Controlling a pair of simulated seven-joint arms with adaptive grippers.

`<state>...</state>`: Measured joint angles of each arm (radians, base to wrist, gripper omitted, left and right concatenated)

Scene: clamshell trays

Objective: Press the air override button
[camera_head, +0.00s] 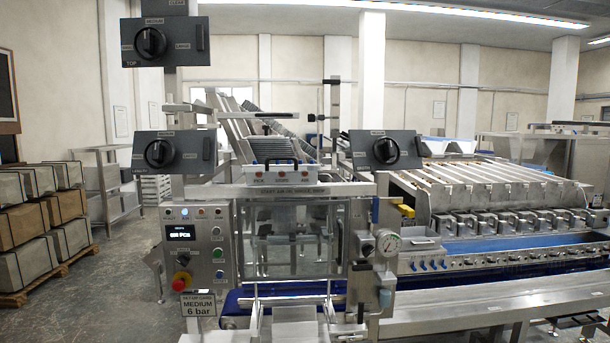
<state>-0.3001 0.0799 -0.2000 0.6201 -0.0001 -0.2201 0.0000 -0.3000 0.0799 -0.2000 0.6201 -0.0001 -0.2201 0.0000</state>
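A grey control panel (199,260) stands at the left of the machine. The labels are too small to read, so I cannot tell which is the air override button. A round pressure gauge (389,243) sits on a metal fitting at the right of the clear guard. Neither of my grippers can be made out in this view.
A sign reading "MEDIUM 6 bar" (198,304) hangs below the panel. Dark boxes with rotary knobs stand at upper left (165,41), left (174,151) and right (383,150). A clear guard (292,240) fills the middle. Stacked crates (66,207) stand far left.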

